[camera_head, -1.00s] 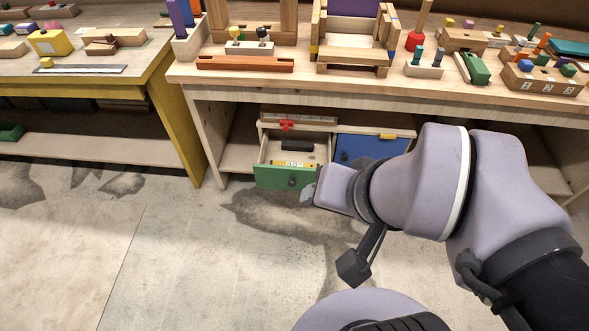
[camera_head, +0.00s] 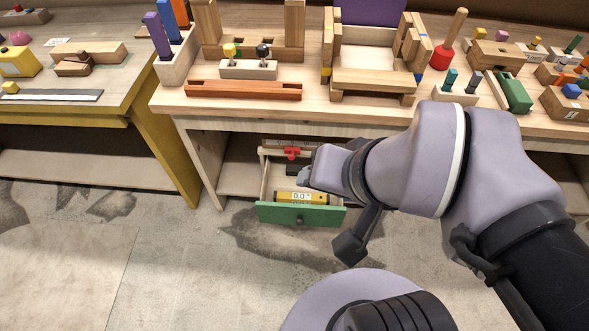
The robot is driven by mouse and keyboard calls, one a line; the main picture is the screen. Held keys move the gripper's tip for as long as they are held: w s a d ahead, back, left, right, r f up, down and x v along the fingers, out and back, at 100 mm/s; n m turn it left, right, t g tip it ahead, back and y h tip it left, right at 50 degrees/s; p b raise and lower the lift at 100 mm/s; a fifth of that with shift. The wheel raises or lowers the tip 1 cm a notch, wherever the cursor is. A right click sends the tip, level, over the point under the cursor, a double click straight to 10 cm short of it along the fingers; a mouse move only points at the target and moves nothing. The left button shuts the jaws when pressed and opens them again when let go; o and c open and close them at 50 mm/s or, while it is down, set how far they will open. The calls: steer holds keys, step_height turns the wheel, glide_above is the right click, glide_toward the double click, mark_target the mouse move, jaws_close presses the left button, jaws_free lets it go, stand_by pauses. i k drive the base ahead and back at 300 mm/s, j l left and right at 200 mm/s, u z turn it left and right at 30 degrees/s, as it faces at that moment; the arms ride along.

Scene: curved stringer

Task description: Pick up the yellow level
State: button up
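The yellow level (camera_head: 285,197) lies in the open drawer with the green front (camera_head: 275,215), under the workbench. It has a pale display panel reading about 0.0 and lies close behind the drawer front; its right end is near my gripper in the picture. My gripper (camera_head: 305,173) is over the right part of the drawer, above and to the right of the level. My arm comes in from the right and hides much of the gripper, so whether the fingers are open does not show. No contact with the level shows.
The workbench top (camera_head: 240,103) overhangs the drawer and holds wooden blocks and tools. A second bench (camera_head: 60,116) stands at left. The floor in front of the drawer is clear.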

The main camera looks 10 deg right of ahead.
mark_target(300, 198)
steer(key=i, duration=0.2)
steer(key=l+u, duration=0.35)
steer(key=k+l+u, duration=0.1)
steer(key=l+u, duration=0.25)
steer(key=l, duration=0.2)
steer(key=i, duration=0.5)
